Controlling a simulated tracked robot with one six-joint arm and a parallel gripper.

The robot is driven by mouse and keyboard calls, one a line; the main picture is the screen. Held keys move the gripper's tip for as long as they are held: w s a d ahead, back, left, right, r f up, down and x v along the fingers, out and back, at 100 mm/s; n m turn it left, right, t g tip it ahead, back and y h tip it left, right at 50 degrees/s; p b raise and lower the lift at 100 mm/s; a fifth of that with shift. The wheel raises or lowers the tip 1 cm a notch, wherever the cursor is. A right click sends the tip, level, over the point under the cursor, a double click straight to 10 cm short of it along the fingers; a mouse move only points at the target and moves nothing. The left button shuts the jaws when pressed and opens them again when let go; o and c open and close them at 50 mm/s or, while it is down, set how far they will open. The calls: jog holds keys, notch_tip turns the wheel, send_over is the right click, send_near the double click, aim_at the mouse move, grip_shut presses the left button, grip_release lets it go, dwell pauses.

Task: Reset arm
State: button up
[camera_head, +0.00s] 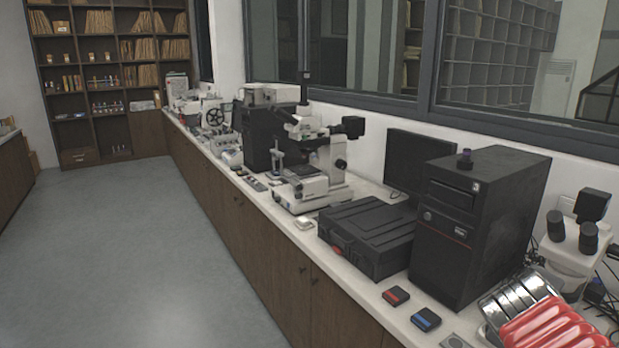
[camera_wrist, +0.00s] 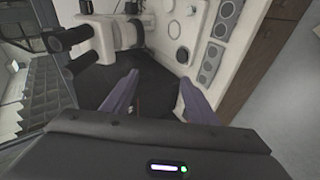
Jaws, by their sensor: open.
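My gripper (camera_wrist: 158,88) shows in the wrist view with its two purple-grey fingers apart and nothing between them. Beyond the fingers is a dark flat surface. A white microscope (camera_wrist: 105,38) with black eyepieces stands to the upper left of the fingers.
A long counter (camera_head: 285,212) runs along the windowed wall. It bears a black computer tower (camera_head: 470,225), a black case (camera_head: 370,235), a microscope (camera_head: 325,165) and small red (camera_head: 396,296) and blue (camera_head: 426,319) boxes. Bookshelves (camera_head: 110,75) stand at the back. The floor (camera_head: 130,240) at left is clear.

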jog(key=s+a+f+m+y, duration=0.2)
jog(key=s+a, duration=0.1)
jog(key=a, duration=0.5)
jog(key=s+a+f+m+g+y, duration=0.1)
jog(key=s+a+f+m+y, duration=0.1)
jog(key=a, duration=0.7)
jog(key=s+a+f+m+y, duration=0.2)
jog(key=s+a+y, duration=0.1)
jog(key=a, duration=0.6)
jog(key=shift+s+f+g+y, duration=0.3)
jog(key=shift+f+y, duration=0.1)
jog(key=shift+y, duration=0.1)
